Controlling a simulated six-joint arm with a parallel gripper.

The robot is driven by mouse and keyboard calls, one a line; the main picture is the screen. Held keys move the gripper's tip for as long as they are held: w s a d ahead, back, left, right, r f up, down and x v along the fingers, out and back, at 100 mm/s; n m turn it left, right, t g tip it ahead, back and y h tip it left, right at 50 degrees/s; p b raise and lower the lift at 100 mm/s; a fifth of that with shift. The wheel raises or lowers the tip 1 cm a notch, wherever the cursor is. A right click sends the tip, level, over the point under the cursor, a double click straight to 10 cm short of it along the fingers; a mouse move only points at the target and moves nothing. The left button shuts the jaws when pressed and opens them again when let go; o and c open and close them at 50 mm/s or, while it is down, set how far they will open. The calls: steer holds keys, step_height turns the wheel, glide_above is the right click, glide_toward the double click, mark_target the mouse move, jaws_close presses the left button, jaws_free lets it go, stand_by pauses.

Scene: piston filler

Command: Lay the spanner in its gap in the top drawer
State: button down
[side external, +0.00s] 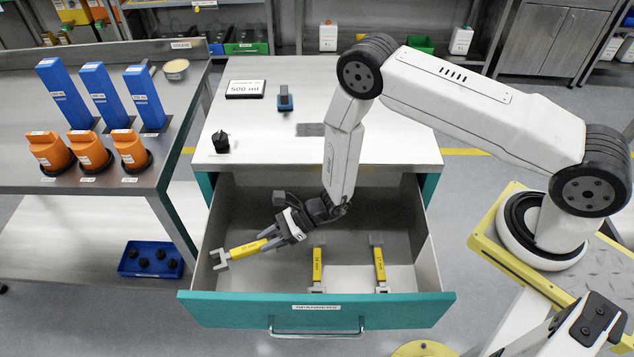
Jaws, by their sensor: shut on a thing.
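A spanner with a yellow handle (246,249) and a grey open jaw is held by my gripper (270,240), which is shut on its right end. The spanner points left and slightly down in the picture, over the left part of the open top drawer (400,312). Its jaw end shows in front of the drawer's left wall; its exact height is unclear. Two more yellow spanners, a middle one (317,265) and a right one (380,264), lie lengthwise in the drawer. The drawer floor left of the middle spanner looks bare, partly hidden by my gripper.
The drawer's teal front reads "SPANNERS". On the white cabinet top (260,160) stand a "500 ml" sign (245,89), a black knob (221,141) and a blue-black device (285,98). A steel bench (30,90) on the left carries blue (100,95) and orange (88,150) parts.

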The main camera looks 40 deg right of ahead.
mark_target(273, 262)
steer(key=shift+f, duration=0.1)
steer(key=shift+f, duration=3.25)
steer(key=shift+f, duration=0.55)
steer(key=shift+c, duration=2)
jaws_free()
steer(key=shift+d, duration=0.1)
steer(key=shift+v, duration=3.85)
